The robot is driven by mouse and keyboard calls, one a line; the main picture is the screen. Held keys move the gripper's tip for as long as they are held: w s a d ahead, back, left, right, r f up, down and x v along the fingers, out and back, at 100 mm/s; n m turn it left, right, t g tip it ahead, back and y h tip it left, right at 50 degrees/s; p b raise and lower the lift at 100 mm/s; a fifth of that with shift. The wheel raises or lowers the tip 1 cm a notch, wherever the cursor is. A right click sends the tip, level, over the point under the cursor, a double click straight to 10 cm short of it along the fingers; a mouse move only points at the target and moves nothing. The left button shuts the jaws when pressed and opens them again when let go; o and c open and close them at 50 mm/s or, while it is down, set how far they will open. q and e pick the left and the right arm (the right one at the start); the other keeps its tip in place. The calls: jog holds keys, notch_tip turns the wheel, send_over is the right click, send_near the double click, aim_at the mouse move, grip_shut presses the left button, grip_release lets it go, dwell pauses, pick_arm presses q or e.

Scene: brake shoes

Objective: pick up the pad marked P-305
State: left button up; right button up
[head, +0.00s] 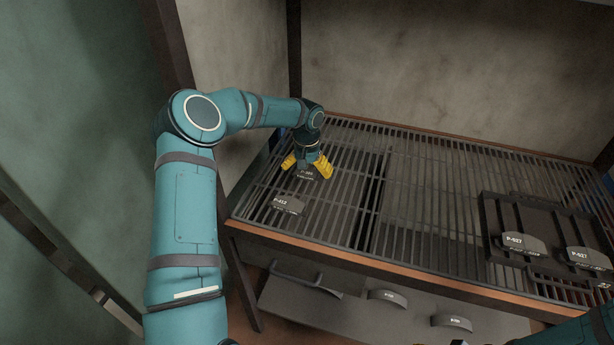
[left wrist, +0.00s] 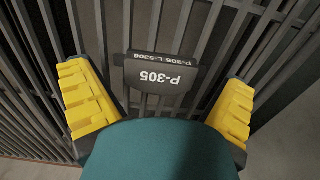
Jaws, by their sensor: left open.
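The pad marked P-305 (left wrist: 162,74) lies on the slatted rack, its label upside down in the left wrist view. My left gripper (left wrist: 158,112) is open, with one yellow finger on each side of the pad and gaps between. Whether a finger touches the pad cannot be told.
More pads (head: 387,297) lie on a lower shelf. The rack's middle is clear.

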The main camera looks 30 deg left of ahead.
pick_arm(q)
jog(key=c, duration=1.4)
